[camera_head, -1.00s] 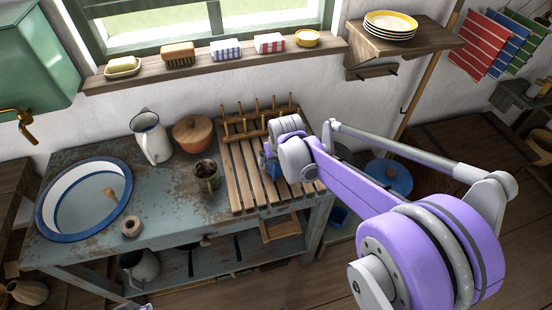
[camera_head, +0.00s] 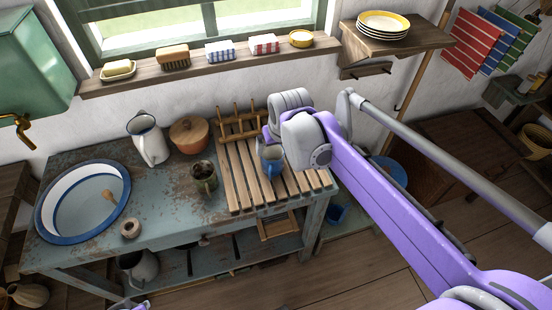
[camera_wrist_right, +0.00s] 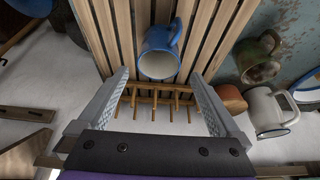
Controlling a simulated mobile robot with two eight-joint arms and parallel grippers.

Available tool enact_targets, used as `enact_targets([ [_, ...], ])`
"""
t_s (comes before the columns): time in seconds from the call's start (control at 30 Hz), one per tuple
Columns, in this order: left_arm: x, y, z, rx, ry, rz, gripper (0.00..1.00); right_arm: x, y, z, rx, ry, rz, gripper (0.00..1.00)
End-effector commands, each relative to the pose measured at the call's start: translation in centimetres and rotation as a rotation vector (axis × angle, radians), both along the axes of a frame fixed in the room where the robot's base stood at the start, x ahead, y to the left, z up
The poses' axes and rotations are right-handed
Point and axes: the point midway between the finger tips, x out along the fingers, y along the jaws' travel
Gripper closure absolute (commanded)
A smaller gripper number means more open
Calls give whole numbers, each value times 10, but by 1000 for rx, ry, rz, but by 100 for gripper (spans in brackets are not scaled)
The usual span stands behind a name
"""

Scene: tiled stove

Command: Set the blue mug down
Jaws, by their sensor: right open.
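The blue mug (camera_head: 272,161) stands upright on the slatted wooden drying rack (camera_head: 240,180) at the right end of the worktop. In the right wrist view the mug (camera_wrist_right: 160,52) shows its pale inside, with its handle at the upper right. My right gripper (camera_wrist_right: 158,76) is open, its two fingers spread wide with the mug just past the tips and nothing held. In the head view its wrist is behind and right of the mug, and its fingers are mostly hidden. A small part at the bottom edge seems to belong to my left gripper (camera_head: 132,304); its jaws are unclear.
Left of the rack stand a dark green mug (camera_head: 204,176), a lidded brown pot (camera_head: 189,135) and a white pitcher (camera_head: 149,141). A blue-rimmed basin (camera_head: 45,222) is at far left. Wooden pegs (camera_head: 238,124) line the rack's back. A shelf with plates (camera_head: 383,25) is above right.

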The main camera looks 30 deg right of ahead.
Motion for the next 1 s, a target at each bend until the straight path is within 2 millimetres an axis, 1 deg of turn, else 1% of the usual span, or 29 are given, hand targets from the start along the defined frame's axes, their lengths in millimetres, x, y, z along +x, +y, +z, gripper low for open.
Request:
enact_targets([
  [0.07, 0, 0, 0, 0, 0, 0, 100, -14, 9, -1, 0, -3, 17, 0],
  [0.17, 0, 0, 0, 0, 0, 0, 100, -46, 30, -12, -1, -12, 59, 0],
  [0.2, 0, 0, 0, 0, 0, 0, 100, -62, 40, -19, -2, -16, 81, 0],
  [0.27, 0, 0, 0, 0, 0, 0, 100, -88, 53, -30, -4, -23, 113, 0],
  [0.3, 0, 0, 0, 0, 0, 0, 100, -104, 61, -39, -4, -28, 133, 0],
  [0.4, 0, 0, 0, 0, 0, 0, 100, -139, 76, -60, -6, -40, 179, 0],
  [0.5, 0, 0, 0, 0, 0, 0, 100, -164, 86, -77, -6, -47, 212, 0],
  [0.6, 0, 0, 0, 0, 0, 0, 100, -177, 90, -87, -7, -52, 230, 0],
  [0.67, 0, 0, 0, 0, 0, 0, 100, -180, 91, -90, -7, -53, 234, 0],
  [0.9, 0, 0, 0, 0, 0, 0, 100, -180, 91, -90, -7, -54, 234, 0],
  [1.0, 1, 0, 7, 0, -3, 0, 100, -179, 91, -83, -7, -56, 233, 0],
])
